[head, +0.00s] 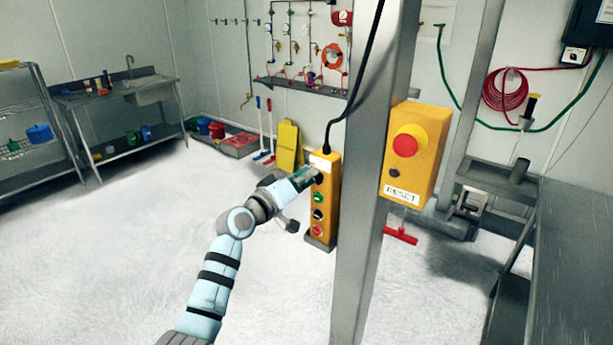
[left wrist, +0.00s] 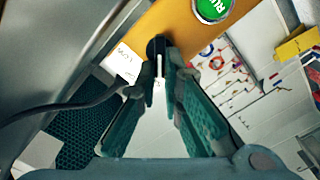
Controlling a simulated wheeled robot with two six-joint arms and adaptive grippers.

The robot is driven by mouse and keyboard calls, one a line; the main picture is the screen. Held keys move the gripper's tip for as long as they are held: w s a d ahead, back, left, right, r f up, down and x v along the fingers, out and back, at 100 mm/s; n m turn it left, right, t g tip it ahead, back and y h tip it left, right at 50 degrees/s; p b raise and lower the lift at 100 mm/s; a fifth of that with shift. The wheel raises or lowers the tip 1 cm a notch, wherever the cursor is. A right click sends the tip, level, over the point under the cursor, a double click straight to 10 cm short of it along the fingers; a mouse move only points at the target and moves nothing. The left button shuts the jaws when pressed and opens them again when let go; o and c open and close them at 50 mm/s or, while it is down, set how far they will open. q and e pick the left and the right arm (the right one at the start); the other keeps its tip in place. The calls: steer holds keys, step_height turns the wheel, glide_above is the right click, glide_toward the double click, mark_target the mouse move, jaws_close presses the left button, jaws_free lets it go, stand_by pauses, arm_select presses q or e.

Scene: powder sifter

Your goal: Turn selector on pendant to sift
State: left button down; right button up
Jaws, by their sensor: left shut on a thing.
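The yellow pendant (head: 323,215) hangs upright beside the grey post in the head view, with green, black and red buttons down its face. In the left wrist view the pendant (left wrist: 183,28) runs diagonally across the top. The black selector (left wrist: 157,48) with a white pointer line sits between my left fingertips, next to a white label (left wrist: 124,62). My left gripper (head: 314,175) reaches the upper part of the pendant and is shut on the selector; it also shows in the left wrist view (left wrist: 160,72). The fingers partly hide the selector. My right gripper is not in view.
The grey post (head: 362,230) stands just right of the pendant and carries a yellow box (head: 415,160) with a red emergency button. A black cable (head: 352,95) runs up from the pendant. A metal table (head: 575,260) is at right. The floor at left is clear.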

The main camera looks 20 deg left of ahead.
arm_select(q)
steer(key=c, duration=1.7)
jaws_free()
steer(key=v, duration=1.2)
steer(key=shift+f, duration=0.1)
